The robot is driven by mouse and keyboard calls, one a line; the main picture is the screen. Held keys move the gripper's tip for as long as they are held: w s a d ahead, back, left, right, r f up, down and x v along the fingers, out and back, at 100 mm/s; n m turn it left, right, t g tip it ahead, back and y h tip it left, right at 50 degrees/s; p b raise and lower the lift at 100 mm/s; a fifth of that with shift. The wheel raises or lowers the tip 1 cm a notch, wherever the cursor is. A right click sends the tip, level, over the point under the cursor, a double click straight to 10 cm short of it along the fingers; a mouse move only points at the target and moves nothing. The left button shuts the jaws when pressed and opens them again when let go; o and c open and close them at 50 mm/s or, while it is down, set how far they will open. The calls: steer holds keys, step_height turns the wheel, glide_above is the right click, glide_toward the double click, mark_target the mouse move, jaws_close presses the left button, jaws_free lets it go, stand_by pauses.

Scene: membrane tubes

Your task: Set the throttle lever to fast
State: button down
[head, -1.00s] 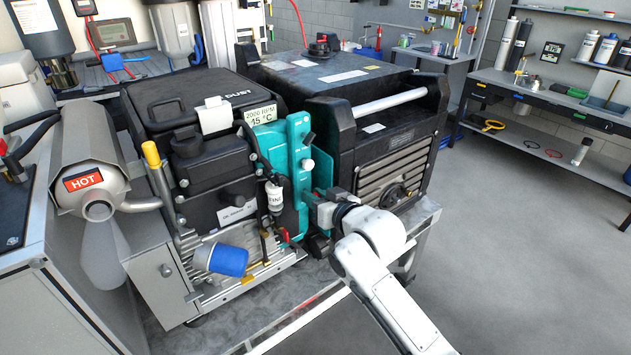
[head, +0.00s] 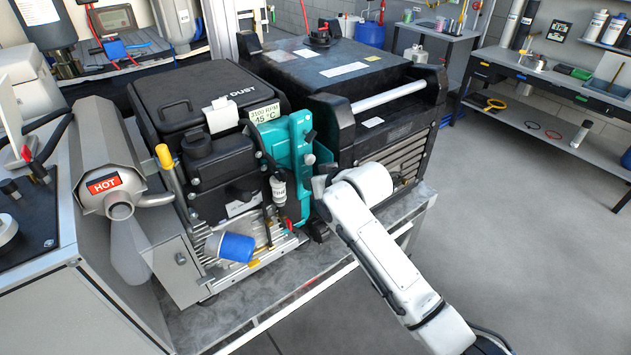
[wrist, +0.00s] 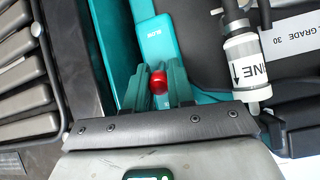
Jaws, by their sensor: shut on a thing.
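The throttle lever's red knob (wrist: 158,82) sits between the two teal-green fingers of my gripper (wrist: 158,88) in the wrist view, and my gripper is shut on it. A teal panel (wrist: 155,40) with a small white marking, too small to read surely, lies just beyond the knob. In the head view my gripper (head: 321,186) is at the right edge of the engine's teal housing (head: 297,135), and the lever knob is hidden there. A display (head: 264,112) on the engine seems to read 3100 RPM and 45 °C.
A clear fuel filter (wrist: 245,65) hangs right of my gripper in the wrist view. A muffler marked HOT (head: 105,185) is at the left. A black-cased machine (head: 375,150) stands close on the right. Open floor (head: 510,230) lies at the right.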

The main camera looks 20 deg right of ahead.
steer(key=c, duration=1)
jaws_free()
steer(key=shift+o, duration=0.2)
steer(key=b+v, duration=0.2)
steer(key=v, duration=0.8)
steer(key=shift+s+r, duration=0.2)
steer(key=shift+s, duration=0.1)
steer(key=s+a+f+m+g+b, duration=0.1)
steer(key=s+a+f+g, duration=0.15)
steer(key=s+f, duration=0.9)
steer(key=s+d+f+g+h, duration=0.1)
steer(key=s+f, duration=0.3)
steer(key=s, duration=0.5)
steer(key=s+d+f+m+g+h+b, duration=0.1)
steer(key=s+d+f+g, duration=0.2)
steer(key=s, duration=0.7)
steer(key=s+d+f+g+h+b, duration=0.1)
steer(key=s+d+f+g, duration=0.2)
steer(key=s+f, duration=0.4)
steer(key=s+d, duration=0.1)
steer(key=s, duration=0.2)
steer(key=shift+s+f, duration=0.15)
steer(key=shift+s, duration=0.1)
